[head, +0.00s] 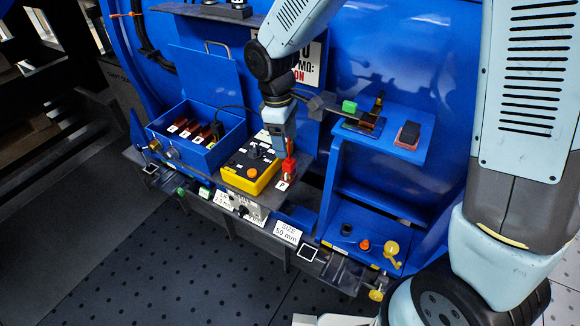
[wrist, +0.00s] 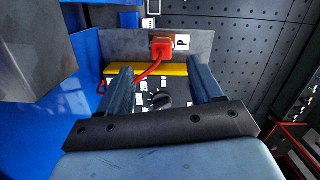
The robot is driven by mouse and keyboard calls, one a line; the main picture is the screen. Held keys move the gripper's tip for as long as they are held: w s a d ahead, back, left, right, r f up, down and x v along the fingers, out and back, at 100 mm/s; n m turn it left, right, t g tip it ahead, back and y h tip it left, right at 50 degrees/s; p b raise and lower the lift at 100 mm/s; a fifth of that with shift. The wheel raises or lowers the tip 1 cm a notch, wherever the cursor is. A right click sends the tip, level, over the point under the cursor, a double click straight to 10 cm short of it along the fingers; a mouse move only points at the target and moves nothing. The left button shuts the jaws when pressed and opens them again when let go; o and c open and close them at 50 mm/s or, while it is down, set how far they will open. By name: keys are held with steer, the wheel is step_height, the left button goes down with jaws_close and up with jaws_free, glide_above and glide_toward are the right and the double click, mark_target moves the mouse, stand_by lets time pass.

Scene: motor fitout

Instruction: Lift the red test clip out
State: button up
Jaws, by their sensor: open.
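The red test clip (head: 289,167) stands upright on the dark bench ledge, at the right of the yellow-edged meter (head: 250,165) in the head view. In the wrist view the red clip (wrist: 162,47) sits on a grey strip beside a white label "P", with a red lead running down toward the meter. My gripper (head: 281,148) is low over the meter's right side, close to the clip. In the wrist view my gripper (wrist: 162,73) is open, its two fingers apart on either side of the clip's line, with nothing between the tips. The clip lies beyond the tips.
A blue bin (head: 197,138) with several labelled dark red-brown pieces stands left of the meter. The blue wall stands close behind. The perforated floor in front is clear.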

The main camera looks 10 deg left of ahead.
mark_target(289, 159)
steer(key=shift+s+d+f, duration=0.1)
steer(key=shift+d+f, duration=0.05)
steer(key=shift+f, duration=0.95)
steer(key=shift+s+d+f, duration=0.1)
steer(key=shift+d+f, duration=0.05)
steer(key=shift+f, duration=0.95)
steer(key=shift+d+f, duration=0.15)
steer(key=shift+f, duration=0.95)
steer(key=shift+c, duration=0.5)
steer(key=c, duration=1)
